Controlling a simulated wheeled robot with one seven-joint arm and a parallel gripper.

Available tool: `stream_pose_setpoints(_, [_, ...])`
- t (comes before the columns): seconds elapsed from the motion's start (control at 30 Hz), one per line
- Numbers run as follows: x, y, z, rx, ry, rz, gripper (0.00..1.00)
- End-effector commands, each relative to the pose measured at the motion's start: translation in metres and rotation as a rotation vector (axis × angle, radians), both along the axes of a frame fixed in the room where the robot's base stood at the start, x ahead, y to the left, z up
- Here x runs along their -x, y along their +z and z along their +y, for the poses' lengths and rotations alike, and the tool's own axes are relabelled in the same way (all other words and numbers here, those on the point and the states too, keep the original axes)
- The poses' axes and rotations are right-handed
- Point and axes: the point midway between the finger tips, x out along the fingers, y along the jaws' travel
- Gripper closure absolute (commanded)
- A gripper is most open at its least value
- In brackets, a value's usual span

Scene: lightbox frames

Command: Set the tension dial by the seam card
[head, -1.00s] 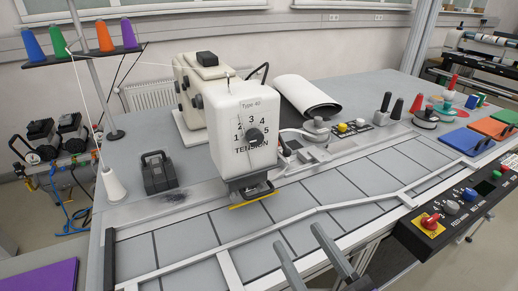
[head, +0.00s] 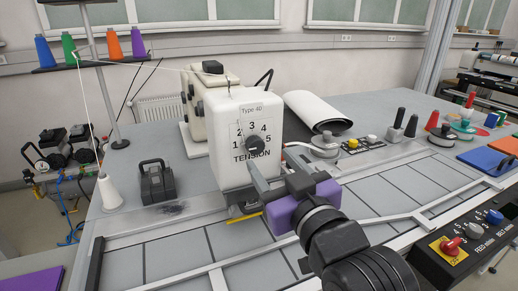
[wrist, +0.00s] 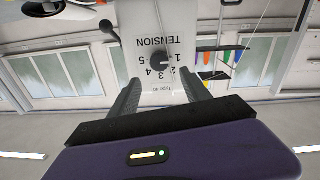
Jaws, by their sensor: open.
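The white sewing machine head (head: 228,160) has a dark round tension dial (head: 254,145) on its front, among the numbers 1 to 5 and above the word TENSION. In the wrist view the dial (wrist: 160,63) appears upside down, and a light mark on it seems to face the 1. A "Type 4D" label (head: 250,108) sits above the scale. My gripper (head: 272,166) is open in front of the dial, coming from the lower right. In the wrist view its fingers (wrist: 158,82) stand apart on either side of the dial, with no contact visible. I cannot identify a seam card.
Thread cones (head: 112,43) stand on a rack at upper left. A dark clamp-like block (head: 157,183) and a white cone (head: 110,192) are left of the machine. A rolled sheet (head: 318,111) lies behind. A button panel (head: 465,235) is at lower right.

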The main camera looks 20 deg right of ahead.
Motion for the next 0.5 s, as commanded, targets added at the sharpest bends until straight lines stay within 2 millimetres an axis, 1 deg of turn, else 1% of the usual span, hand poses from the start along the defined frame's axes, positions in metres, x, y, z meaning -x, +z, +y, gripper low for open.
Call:
stream_pose_setpoints(0.07, [-0.003, -0.004, 0.0, 0.004, -0.001, 0.018, 0.44])
stream_pose_setpoints(0.17, [-0.012, -0.004, 0.0, 0.005, -0.001, 0.02, 0.44])
stream_pose_setpoints(0.4, [-0.049, -0.004, -0.001, 0.005, 0.0, 0.019, 0.44])
stream_pose_setpoints(0.5, [-0.062, -0.003, -0.002, 0.004, 0.0, 0.017, 0.44])
